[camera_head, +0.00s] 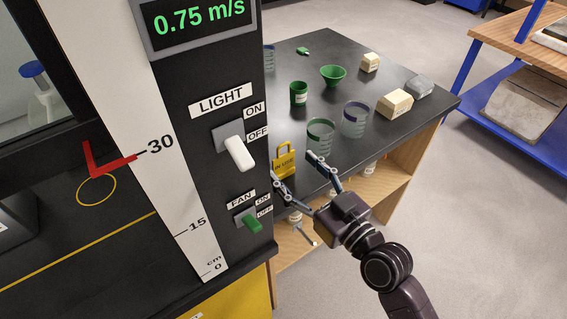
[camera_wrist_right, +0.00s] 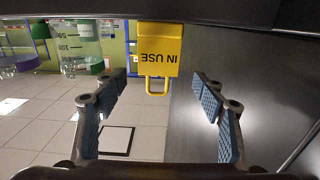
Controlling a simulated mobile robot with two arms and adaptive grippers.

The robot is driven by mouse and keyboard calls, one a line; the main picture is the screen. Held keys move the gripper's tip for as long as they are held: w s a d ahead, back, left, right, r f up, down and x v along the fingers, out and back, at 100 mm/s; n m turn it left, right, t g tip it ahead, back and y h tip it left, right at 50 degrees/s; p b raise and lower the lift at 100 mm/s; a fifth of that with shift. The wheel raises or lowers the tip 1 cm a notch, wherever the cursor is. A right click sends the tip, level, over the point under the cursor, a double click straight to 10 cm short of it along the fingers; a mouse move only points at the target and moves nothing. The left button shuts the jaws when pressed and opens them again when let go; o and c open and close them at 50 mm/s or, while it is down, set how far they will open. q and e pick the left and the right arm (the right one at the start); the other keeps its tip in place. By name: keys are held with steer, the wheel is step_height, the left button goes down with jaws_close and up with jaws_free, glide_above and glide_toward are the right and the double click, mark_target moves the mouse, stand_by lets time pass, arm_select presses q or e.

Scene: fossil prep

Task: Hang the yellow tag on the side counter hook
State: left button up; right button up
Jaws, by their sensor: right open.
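The yellow tag (camera_head: 284,165), marked IN USE with a loop at its top, is upright at the near left of the dark side counter (camera_head: 345,65), close to the switch panel. In the right wrist view the tag (camera_wrist_right: 160,52) appears upside down, between and beyond the fingertips. My right gripper (camera_head: 293,169) is open, with a finger to either side of the tag's line; no grip on it shows. I cannot make out the side counter hook clearly. My left gripper is not in view.
A graduated beaker (camera_head: 320,137) stands close to the right fingers, with another beaker (camera_head: 355,119) behind it. Green cups and pale boxes (camera_head: 394,104) stand farther back. The switch panel (camera_head: 215,185) rises just left of the gripper.

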mark_target(284, 158)
steer(key=x, duration=0.5)
steer(key=shift+d+p, duration=0.1)
steer(key=shift+p, duration=0.3)
steer(key=c, duration=1)
